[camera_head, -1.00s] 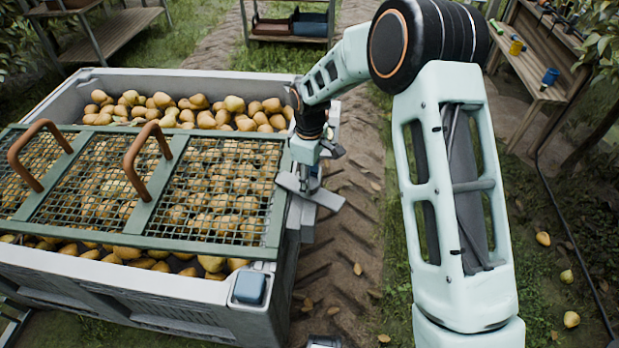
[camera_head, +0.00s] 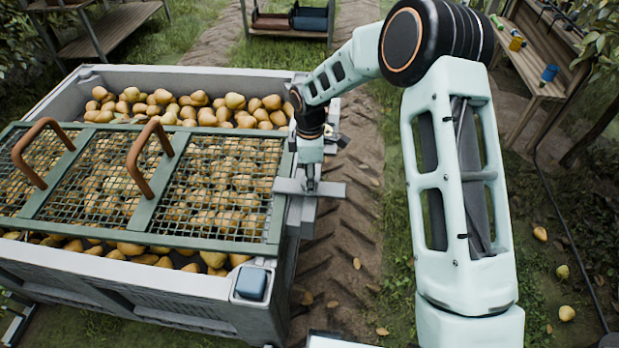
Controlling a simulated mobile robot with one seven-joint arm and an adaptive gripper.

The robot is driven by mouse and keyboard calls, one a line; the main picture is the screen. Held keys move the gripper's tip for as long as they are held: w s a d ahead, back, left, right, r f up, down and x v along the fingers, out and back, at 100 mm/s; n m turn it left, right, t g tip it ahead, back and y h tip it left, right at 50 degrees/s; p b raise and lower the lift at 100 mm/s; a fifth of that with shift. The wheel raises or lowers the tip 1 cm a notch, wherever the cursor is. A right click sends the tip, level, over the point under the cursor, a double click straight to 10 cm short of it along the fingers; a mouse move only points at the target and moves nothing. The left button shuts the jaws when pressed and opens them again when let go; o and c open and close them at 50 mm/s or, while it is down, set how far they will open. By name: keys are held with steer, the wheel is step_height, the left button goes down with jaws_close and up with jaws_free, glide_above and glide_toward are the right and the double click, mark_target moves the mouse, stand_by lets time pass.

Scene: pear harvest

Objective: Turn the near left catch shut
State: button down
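A grey bin (camera_head: 120,292) full of pears carries a green-framed mesh lid (camera_head: 153,210) with two brown handles. My gripper (camera_head: 310,186) points down just outside the bin's right rim, beside the lid's right edge. A flat grey crossbar lies level at its tip, with a grey block below it. I cannot tell whether these are my fingers or part of a catch. Whether the gripper is open or shut does not show clearly. A blue-grey cap (camera_head: 251,284) sits on the bin's near right corner. No catch at the near left can be made out; that corner is out of view.
A shelf with dark crates (camera_head: 290,20) stands at the back. A wooden bench (camera_head: 530,70) with a blue cup (camera_head: 549,74) is at the upper right. The dirt track (camera_head: 345,250) right of the bin is mostly clear, with a few fallen pears on the grass beyond.

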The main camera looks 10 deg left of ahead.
steer(key=c, duration=1.3)
jaws_free()
step_height(320, 180, up, 12)
